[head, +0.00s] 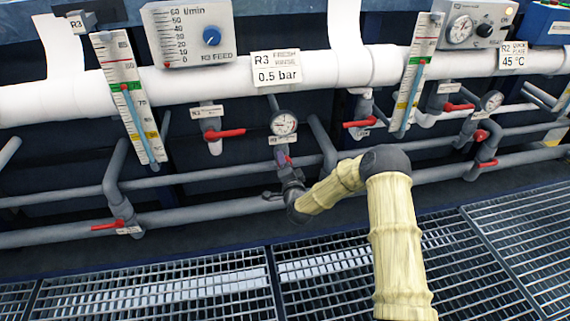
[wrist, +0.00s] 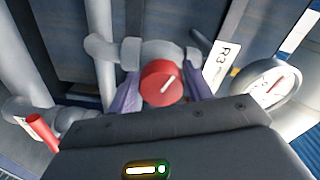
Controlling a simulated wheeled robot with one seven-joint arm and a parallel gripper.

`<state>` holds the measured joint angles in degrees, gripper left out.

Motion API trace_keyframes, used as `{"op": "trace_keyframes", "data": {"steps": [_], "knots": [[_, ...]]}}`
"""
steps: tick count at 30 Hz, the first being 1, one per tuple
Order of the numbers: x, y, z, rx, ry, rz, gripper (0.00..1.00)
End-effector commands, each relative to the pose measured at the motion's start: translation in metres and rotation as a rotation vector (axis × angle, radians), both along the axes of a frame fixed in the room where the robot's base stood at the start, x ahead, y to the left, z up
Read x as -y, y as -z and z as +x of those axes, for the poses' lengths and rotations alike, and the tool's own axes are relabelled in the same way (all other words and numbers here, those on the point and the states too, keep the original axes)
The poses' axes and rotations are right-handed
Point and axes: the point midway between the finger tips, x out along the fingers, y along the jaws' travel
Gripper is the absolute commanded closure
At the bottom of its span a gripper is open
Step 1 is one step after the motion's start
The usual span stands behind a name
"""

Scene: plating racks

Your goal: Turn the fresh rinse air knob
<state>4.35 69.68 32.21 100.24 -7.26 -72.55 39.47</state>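The pressure gauge (wrist: 272,84) is to the right of the knob. In the head view the same gauge (head: 284,123) hangs below the "R3 fresh rinse 0.5 bar" sign (head: 276,70); my gripper (head: 290,178) is beneath it, and the knob is mostly hidden there.
A red lever (wrist: 40,130) on a pipe is at the left of the wrist view. In the head view, red-handled valves (head: 224,134) and grey pipes (head: 65,198) run close on both sides. Metal grating (head: 160,290) covers the floor in front.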

Motion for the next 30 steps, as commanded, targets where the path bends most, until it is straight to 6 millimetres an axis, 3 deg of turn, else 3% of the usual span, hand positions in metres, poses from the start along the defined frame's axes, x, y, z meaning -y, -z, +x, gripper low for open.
{"op": "trace_keyframes", "data": {"steps": [14, 20, 30], "knots": [[0.001, -0.001, -0.005, 0.001, 0.000, -0.001, 0.36], [0.008, -0.003, -0.028, -0.002, 0.000, -0.002, 0.36], [0.026, -0.003, -0.092, -0.005, -0.001, 0.000, 0.36]]}}
